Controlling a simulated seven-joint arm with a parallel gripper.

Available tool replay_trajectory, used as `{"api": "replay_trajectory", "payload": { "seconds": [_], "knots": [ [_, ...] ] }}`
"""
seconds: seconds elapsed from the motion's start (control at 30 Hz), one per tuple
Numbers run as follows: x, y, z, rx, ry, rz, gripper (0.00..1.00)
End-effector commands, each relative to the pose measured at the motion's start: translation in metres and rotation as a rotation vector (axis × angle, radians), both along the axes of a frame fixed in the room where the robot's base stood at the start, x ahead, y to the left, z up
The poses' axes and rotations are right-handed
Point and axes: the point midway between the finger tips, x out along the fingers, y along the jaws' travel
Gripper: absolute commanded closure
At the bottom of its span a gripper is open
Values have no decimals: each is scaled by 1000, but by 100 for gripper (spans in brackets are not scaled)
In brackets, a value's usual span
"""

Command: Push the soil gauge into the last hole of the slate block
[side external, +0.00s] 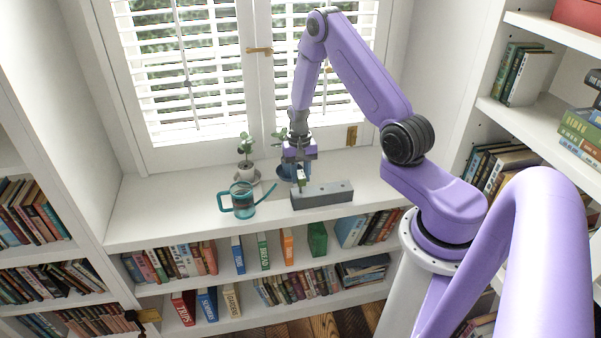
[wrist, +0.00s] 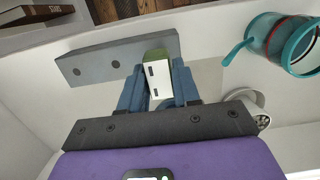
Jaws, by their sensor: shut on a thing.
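The slate block (side external: 325,197) is a long grey bar lying on the white window shelf. Two open dark holes show along its top; in the wrist view the block (wrist: 95,62) spans the upper left. The soil gauge (side external: 301,177), with a pale box-like head and a green side, is over the block's left end in the side view. In the wrist view the gauge (wrist: 158,82) sits between the blue fingers. My gripper (side external: 300,171) points down, shut on the gauge. The gauge's lower end and the hole beneath it are hidden, so I cannot tell how deep it is.
A teal-rimmed watering can (side external: 242,201) stands left of the block, its spout reaching towards it. A white potted plant (side external: 246,173) and a blue pot (side external: 287,171) stand behind, close to my gripper. The shelf's far left is clear.

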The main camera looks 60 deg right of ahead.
Motion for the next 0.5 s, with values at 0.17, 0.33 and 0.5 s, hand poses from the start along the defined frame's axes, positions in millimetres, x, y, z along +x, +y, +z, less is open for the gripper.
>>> {"api": "replay_trajectory", "payload": {
  "seconds": [0.17, 0.33, 0.5],
  "knots": [
    [0, 0, -4, 0, 0, 0, 100],
    [0, 0, -7, -1, -1, 0, 100],
    [0, 0, -10, -1, -1, 0, 100]
  ]
}}
